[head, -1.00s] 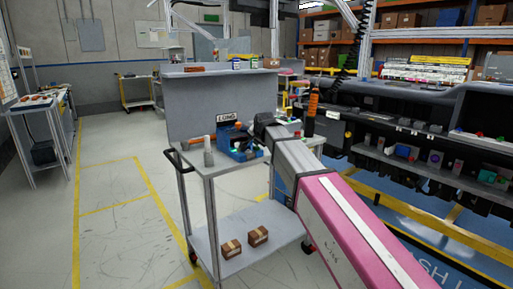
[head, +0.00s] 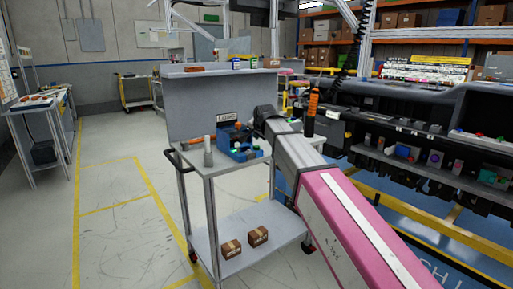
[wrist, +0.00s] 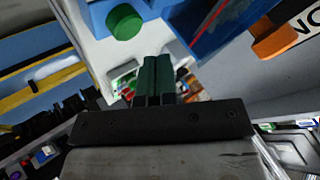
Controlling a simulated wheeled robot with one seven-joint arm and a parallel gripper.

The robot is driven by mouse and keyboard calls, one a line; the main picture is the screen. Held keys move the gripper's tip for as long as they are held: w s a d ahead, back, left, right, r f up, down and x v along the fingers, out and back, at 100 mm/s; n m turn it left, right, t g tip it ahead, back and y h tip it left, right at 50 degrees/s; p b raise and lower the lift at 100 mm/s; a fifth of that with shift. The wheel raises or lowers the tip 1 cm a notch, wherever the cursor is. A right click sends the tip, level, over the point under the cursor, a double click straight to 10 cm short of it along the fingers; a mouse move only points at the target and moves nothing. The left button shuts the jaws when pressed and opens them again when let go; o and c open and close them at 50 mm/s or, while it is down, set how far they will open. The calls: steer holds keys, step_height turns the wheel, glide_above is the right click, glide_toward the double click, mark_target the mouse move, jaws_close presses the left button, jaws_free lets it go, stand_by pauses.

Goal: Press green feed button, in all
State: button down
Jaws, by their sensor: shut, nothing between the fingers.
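A round green button (wrist: 123,22) shows at the top of the wrist view, on a pale and blue unit. My gripper (wrist: 159,62) has its dark green fingers shut together with nothing between them. In that picture the fingertips lie below and right of the button, apart from it. In the head view my arm reaches over the grey cart (head: 186,154), beside a blue bin-like unit (head: 238,155) with small coloured parts. The fingers cannot be made out there, and I cannot pick out the button with certainty.
A sign (head: 227,116) stands behind the blue unit, with an orange part (wrist: 275,40) near it. A grey cylinder (head: 208,152) stands on the cart's left side. Two cartons (head: 258,236) lie on the lower shelf. The dark dashboard (head: 440,135) is at right.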

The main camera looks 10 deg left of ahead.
mark_target(258, 146)
steer(key=shift+r, duration=1.9)
steer(key=s+d+f+n+g+h, duration=0.1)
steer(key=s+d+f+g+h, duration=0.15)
steer(key=d+f, duration=1.05)
steer(key=s+d+f+n+g+h, duration=0.1)
steer(key=s+d+f, duration=0.3)
steer(key=d+f, duration=0.95)
steer(key=s+d+f+n+g, duration=0.2)
steer(key=s+d+f+g, duration=0.3)
steer(key=s+d+f, duration=1.1)
steer(key=shift+s+d, duration=0.65)
steer(key=shift+s, duration=0.5)
